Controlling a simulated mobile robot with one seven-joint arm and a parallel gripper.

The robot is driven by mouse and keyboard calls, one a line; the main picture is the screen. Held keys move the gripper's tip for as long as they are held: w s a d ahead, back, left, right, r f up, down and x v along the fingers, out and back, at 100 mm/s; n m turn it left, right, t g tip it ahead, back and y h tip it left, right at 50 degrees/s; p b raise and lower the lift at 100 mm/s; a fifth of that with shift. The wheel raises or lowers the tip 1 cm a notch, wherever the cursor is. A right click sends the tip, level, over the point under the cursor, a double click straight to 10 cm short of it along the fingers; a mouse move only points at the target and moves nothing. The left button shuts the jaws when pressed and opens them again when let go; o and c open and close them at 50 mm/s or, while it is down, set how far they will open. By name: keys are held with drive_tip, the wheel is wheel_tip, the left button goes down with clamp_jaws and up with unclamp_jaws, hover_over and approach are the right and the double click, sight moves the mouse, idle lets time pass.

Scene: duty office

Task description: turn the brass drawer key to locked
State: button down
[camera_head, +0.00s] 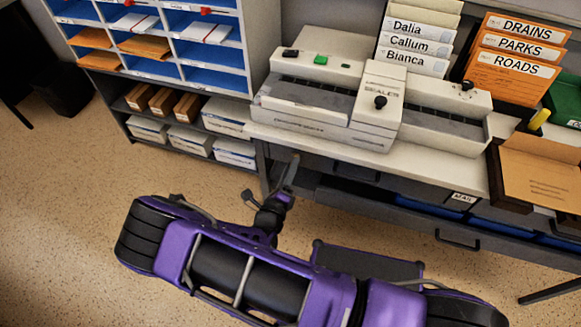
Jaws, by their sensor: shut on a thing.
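My gripper (287,178) is at the left end of the desk's drawer fronts, just below the worktop edge. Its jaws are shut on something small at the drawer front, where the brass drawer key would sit. The key itself is hidden by the fingers and the worktop, so its turn angle cannot be told. A dark drawer front (356,171) with a handle shows to the right of the gripper.
A sealing machine (325,92) stands on the worktop (455,170) above the gripper. Name folders, orange files (512,68) and a cardboard folder (540,172) are to the right. A pigeonhole rack (247,48) stands left. The floor (60,190) at left is clear.

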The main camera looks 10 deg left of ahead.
drive_tip(key=n, duration=0.5)
drive_tip(key=shift+n, duration=0.4)
idle(0.4)
drive_tip(key=c, duration=0.5)
unclamp_jaws()
drive_tip(key=shift+s, duration=0.1)
drive_tip(key=s, duration=0.5)
drive_tip(key=s+a, duration=0.1)
drive_tip(key=s, duration=1.1)
drive_tip(key=shift+s+a+p, duration=0.1)
drive_tip(key=shift+a+p, duration=0.1)
drive_tip(key=shift+p, duration=0.15)
